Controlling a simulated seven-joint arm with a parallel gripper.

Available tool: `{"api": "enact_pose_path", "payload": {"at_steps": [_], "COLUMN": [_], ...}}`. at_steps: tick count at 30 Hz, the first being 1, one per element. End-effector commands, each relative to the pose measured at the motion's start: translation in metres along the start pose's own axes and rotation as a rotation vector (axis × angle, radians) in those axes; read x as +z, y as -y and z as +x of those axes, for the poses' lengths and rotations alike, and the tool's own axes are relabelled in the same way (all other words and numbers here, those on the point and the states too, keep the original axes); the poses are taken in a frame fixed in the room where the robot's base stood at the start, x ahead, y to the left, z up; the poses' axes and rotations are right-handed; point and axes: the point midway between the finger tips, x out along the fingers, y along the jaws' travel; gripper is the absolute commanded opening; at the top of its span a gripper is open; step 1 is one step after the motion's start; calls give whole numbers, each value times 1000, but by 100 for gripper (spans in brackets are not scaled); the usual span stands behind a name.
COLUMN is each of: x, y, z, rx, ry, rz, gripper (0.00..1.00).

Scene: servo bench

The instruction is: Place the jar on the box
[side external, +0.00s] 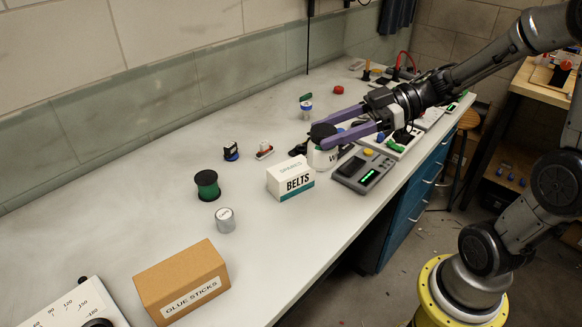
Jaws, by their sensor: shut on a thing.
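A white jar (319,157) with a black lid and dark lettering is at the middle of the bench in the side external view. My gripper (319,134) has purple fingers, shut on the jar near its lid. One finger hides part of the jar. I cannot tell whether the jar's base touches the bench. A brown cardboard box marked GLUE STICKS (183,284) stands at the bench's front left.
A grey device with a green display (364,171) lies right of the jar. A green spool (207,185) and a grey cylinder (225,219) stand left of the BELTS box. Several small items lie behind. The bench (110,210) is clear at left.

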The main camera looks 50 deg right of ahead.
Motion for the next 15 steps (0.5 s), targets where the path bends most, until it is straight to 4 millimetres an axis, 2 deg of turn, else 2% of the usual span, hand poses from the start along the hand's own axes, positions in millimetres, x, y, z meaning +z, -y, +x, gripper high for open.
{"api": "enact_pose_path", "payload": {"at_steps": [1,3,8,11,15], "x": [1,3,4,6,11], "y": [-6,-12,-24,-29,-46], "z": [-12,-25,-45,-48,-36], "rx": [40,82,157,175,176], "ry": [-1,-2,-1,-2,-2], "rz": [10,22,47,54,57], "gripper": [0,0,0,0,0]}}
